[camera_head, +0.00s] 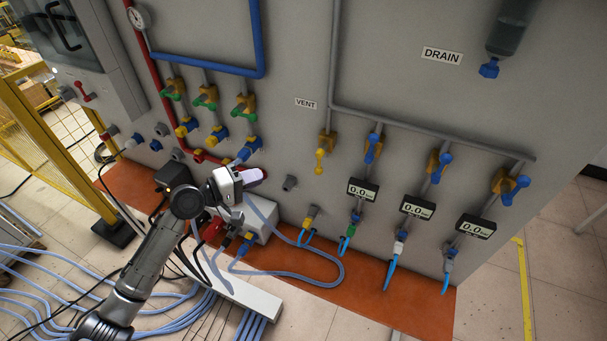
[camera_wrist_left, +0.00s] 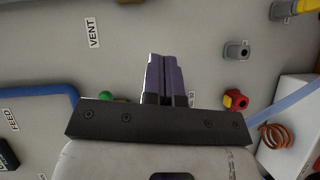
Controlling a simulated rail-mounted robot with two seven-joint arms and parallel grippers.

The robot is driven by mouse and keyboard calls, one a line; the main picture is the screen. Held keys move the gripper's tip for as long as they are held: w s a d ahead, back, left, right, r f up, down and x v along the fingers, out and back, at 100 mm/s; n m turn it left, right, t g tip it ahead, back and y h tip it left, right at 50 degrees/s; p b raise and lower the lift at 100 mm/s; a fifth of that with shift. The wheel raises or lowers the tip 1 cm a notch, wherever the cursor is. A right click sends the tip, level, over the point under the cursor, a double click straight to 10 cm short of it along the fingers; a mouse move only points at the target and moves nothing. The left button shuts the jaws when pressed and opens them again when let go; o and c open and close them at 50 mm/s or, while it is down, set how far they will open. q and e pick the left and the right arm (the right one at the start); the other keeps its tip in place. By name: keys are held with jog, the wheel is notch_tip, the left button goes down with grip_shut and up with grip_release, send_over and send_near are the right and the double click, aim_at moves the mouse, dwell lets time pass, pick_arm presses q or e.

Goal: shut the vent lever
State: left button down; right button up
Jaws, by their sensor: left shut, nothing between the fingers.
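The vent lever (camera_head: 320,160) is a small yellow handle on a brass-coloured valve, just right of and below the VENT label (camera_head: 305,103) on the grey panel. It points down, roughly in line with its pipe. My left gripper (camera_head: 257,177) is shut and empty, in front of the panel to the left of the lever and slightly lower, apart from it. In the left wrist view its purple fingers (camera_wrist_left: 166,78) are together, with the VENT label (camera_wrist_left: 92,32) at upper left. The lever is not clearly visible there. My right gripper is not in view.
Green-handled valves (camera_head: 207,98) stand up-left of the gripper. Blue-handled valves (camera_head: 437,165) and displays (camera_head: 417,207) lie right of the lever. A white box (camera_head: 262,222) and looping hoses (camera_head: 310,278) are below.

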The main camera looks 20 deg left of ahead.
pick_arm(q)
jog(key=shift+w+d, duration=0.1)
jog(key=shift+d, duration=0.05)
jog(key=s+d+p+x, duration=0.1)
jog(key=p+x, duration=0.3)
jog(key=x, duration=0.8)
jog(key=shift+s+d+f, duration=0.2)
jog(key=shift+d+f, duration=0.15)
jog(key=shift+d, duration=0.45)
